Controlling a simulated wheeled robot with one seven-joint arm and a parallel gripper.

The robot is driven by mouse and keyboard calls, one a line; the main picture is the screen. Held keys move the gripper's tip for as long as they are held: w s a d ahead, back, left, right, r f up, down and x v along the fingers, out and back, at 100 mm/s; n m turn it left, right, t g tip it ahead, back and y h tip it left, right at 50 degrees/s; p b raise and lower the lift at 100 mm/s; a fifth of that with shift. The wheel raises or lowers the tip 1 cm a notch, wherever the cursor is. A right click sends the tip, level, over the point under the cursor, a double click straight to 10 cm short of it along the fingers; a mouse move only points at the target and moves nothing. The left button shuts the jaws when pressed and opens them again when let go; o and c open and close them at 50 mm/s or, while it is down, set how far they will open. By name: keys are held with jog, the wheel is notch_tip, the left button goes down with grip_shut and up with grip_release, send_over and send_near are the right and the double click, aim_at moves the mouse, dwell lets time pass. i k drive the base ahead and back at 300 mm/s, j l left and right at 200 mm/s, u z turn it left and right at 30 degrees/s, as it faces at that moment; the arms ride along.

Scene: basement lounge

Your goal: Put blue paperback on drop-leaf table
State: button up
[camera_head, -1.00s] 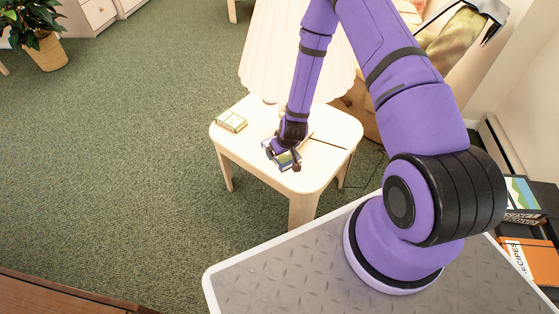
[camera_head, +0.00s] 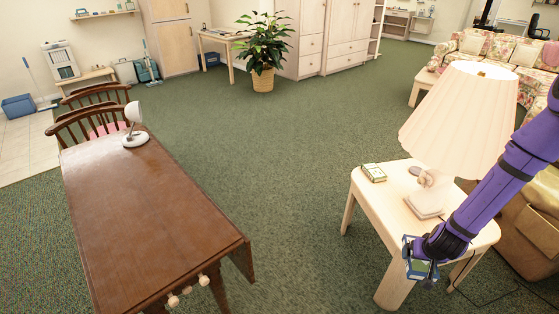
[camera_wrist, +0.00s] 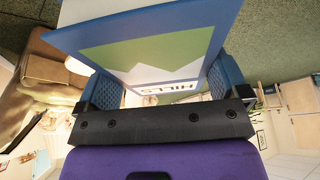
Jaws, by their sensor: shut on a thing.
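The blue paperback (camera_wrist: 165,50) fills the top of the wrist view. Its cover shows blue, green and white areas and the letters "HILLS". My gripper (camera_wrist: 163,92) is shut on it, with a finger at each side. In the head view my gripper (camera_head: 424,262) and the book overlap the near corner of the pale side table; the gap to its top cannot be judged. The drop-leaf table (camera_head: 140,225) is dark brown wood at the left, with a leaf hanging at its right end. It stands well apart from my gripper.
A white desk lamp (camera_head: 135,128) stands at the drop-leaf table's far end; the rest of its top is bare. Wooden chairs (camera_head: 90,118) stand behind it. The pale side table (camera_head: 380,205) bears a pleated lamp (camera_head: 465,118) and a small green-yellow box (camera_head: 373,173). Open carpet (camera_head: 270,170) lies between the tables.

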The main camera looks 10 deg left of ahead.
aim_at(125, 178)
jog(key=k+u, duration=0.1)
jog(key=u, duration=0.75)
jog(key=k+j+u, duration=0.1)
jog(key=u, duration=1.95)
jog(key=i+j+u, duration=0.1)
jog(key=u, duration=0.35)
jog(key=i+u, duration=0.25)
jog(key=u, duration=0.15)
jog(key=i+u, duration=0.15)
jog(key=u, duration=0.3)
jog(key=i+l+z, duration=0.15)
jog(key=i+z, duration=0.2)
jog(key=i, duration=0.25)
jog(key=i+z, duration=0.35)
jog(key=i, duration=0.25)
jog(key=i+j+z, duration=0.2)
jog(key=i+z, duration=0.15)
jog(key=i, duration=0.25)
jog(key=i+l+z, duration=0.1)
jog(key=i+z, duration=0.2)
jog(key=i, duration=0.55)
jog(key=i+j+z, duration=0.1)
jog(key=i+z, duration=0.15)
jog(key=i, duration=0.55)
jog(key=i+j, duration=0.1)
jog(key=i, duration=0.6)
jog(key=i+j, duration=0.1)
jog(key=i, duration=0.6)
jog(key=z, duration=3.2)
